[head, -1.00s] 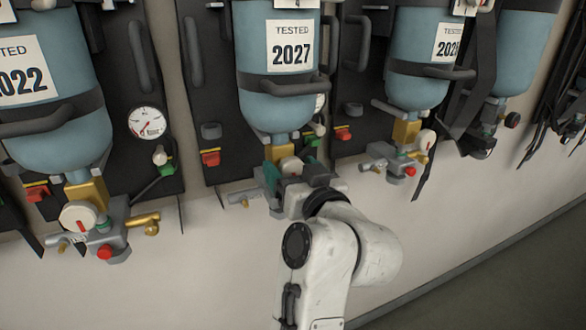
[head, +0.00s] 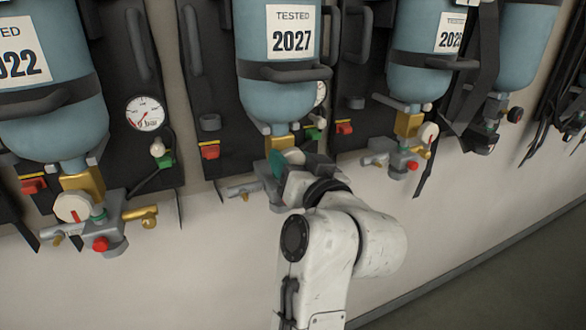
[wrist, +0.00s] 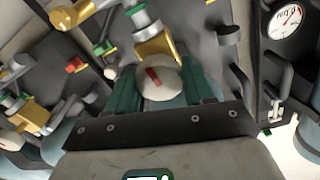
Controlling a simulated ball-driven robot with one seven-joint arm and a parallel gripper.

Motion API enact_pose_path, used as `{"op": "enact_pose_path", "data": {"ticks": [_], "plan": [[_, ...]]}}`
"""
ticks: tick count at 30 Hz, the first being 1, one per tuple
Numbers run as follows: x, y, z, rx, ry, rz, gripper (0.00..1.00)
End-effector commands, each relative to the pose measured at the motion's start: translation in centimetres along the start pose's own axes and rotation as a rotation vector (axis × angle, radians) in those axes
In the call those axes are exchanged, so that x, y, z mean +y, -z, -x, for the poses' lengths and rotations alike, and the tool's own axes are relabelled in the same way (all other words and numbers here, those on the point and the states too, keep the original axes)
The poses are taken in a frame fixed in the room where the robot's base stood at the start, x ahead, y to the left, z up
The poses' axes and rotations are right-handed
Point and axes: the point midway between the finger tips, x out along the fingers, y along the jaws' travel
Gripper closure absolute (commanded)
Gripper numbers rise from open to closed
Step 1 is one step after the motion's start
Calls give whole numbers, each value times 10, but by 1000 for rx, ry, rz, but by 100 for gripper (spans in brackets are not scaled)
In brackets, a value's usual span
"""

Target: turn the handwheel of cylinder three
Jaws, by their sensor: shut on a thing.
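The handwheel is a pale round knob with a red mark (wrist: 160,77), under the blue cylinder (head: 275,95) labelled TESTED 2027. The cylinder's own number is not readable in these views. My gripper (wrist: 164,84) is shut on this knob, with one green finger on each side of it in the wrist view. In the head view my gripper (head: 284,166) is at the valve below the brass neck (head: 281,143), and my wrist covers most of the knob. The red mark is tilted in the wrist view.
A blue cylinder (head: 55,125) with a similar knob (head: 73,208) hangs at left, another (head: 418,85) at right. A pressure gauge (head: 145,113) sits between the left and middle cylinders. The pale wall (head: 200,280) below is clear.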

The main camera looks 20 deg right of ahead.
Motion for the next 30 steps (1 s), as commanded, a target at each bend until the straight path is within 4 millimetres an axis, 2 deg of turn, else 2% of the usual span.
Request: {"op": "enact_pose_path", "data": {"ticks": [9,10,17,26,30], "plan": [[0,4,1,9,0,-16,78],[0,4,1,10,0,-16,47],[0,3,0,6,0,-14,25],[0,1,2,3,0,-13,23],[0,0,15,5,0,-10,23]]}}
